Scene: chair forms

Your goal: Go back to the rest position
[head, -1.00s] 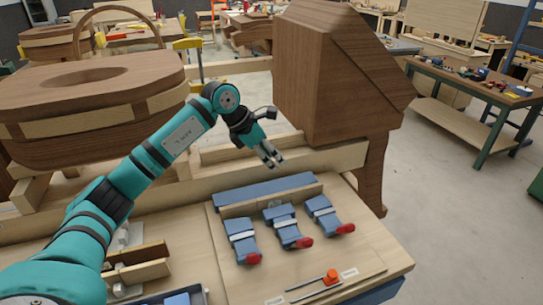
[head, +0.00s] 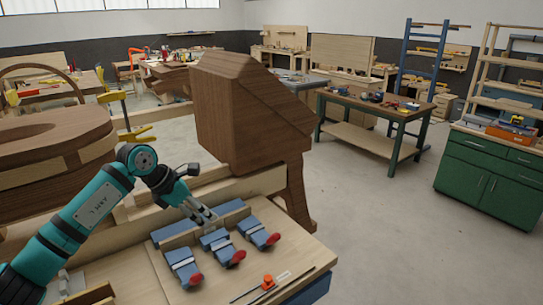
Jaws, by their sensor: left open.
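My left arm comes in from the left in the head view. Its left gripper (head: 203,214) is open and empty, pointing down and to the right above the workbench (head: 130,268). It appears just over the back of a row of blue clamps with red handles (head: 220,247), overlapping them in the picture; I cannot tell how close it is. The dark wooden chair form (head: 245,115) stands behind and to the right of the gripper. My right gripper is not in view.
A second wooden form (head: 60,150) is at the left. An orange-handled tool (head: 268,282) lies at the bench's front. A green-legged table (head: 370,130) and a green cabinet (head: 490,180) stand at the right. The grey floor (head: 400,240) between them and the bench is clear.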

